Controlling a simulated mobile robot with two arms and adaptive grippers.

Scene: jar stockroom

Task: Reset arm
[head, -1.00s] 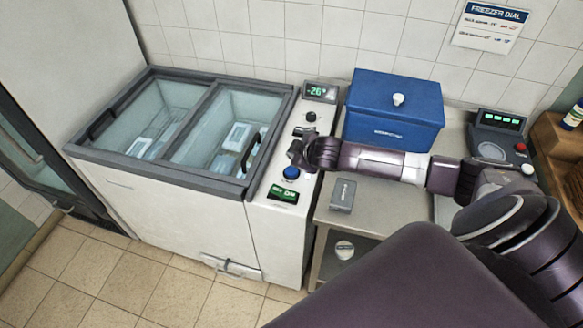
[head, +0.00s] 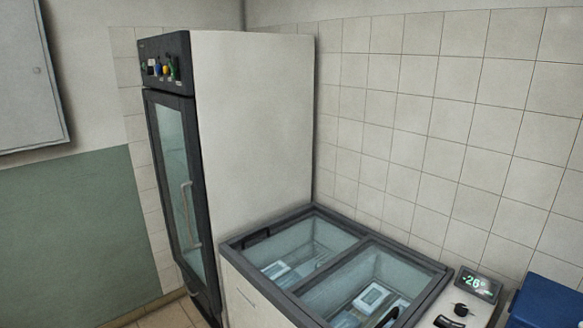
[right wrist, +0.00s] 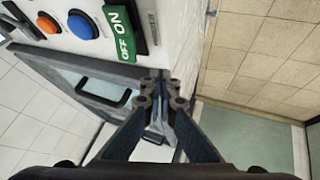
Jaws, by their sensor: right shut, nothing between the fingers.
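My right gripper (right wrist: 162,88) shows in the right wrist view, its fingers shut together with nothing between them. It is close to the control panel of the chest freezer, which has a blue button (right wrist: 83,23), an orange button (right wrist: 48,23) and a green ON/OFF switch (right wrist: 120,36). A black lid handle (right wrist: 104,94) of the freezer is at the left of the fingers. In the head view the chest freezer (head: 262,302) is at the lower middle, with a "-26" display (head: 476,285) at its right. Neither of my grippers is in the head view.
A tall glass-door cabinet (head: 255,130) stands left of the freezer in the head view. A blue box (head: 548,303) is at the lower right corner. Open floor (right wrist: 255,50) shows in the right wrist view.

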